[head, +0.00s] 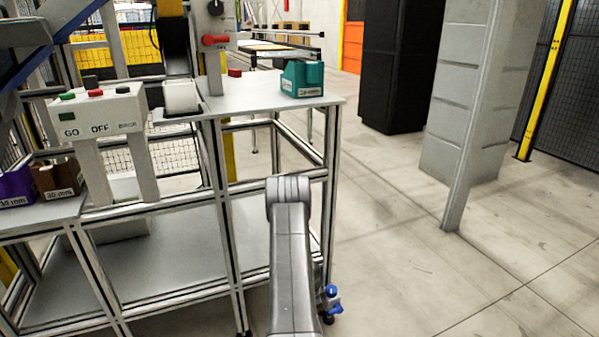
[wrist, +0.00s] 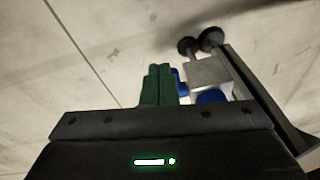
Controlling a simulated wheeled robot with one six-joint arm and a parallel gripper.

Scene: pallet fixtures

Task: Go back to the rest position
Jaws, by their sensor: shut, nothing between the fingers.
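My gripper (wrist: 158,85) shows in the wrist view as two green fingers standing close together above a dark gripper body. The fingers are shut with nothing between them. A green light is lit on the dark body. The fingers appear against the pale concrete floor (wrist: 100,40). In the head view my grey arm reaches up from the bottom middle, in front of the workbench frame; the gripper itself cannot be made out there.
The metal workbench (head: 325,100) is close to my arm, with a teal box (head: 302,79) on top. A control box (head: 98,117) reading GO and OFF stands at left beside purple (head: 17,186) and brown (head: 58,178) boxes. A concrete pillar (head: 470,110) stands right; floor (head: 430,275) before it is clear.

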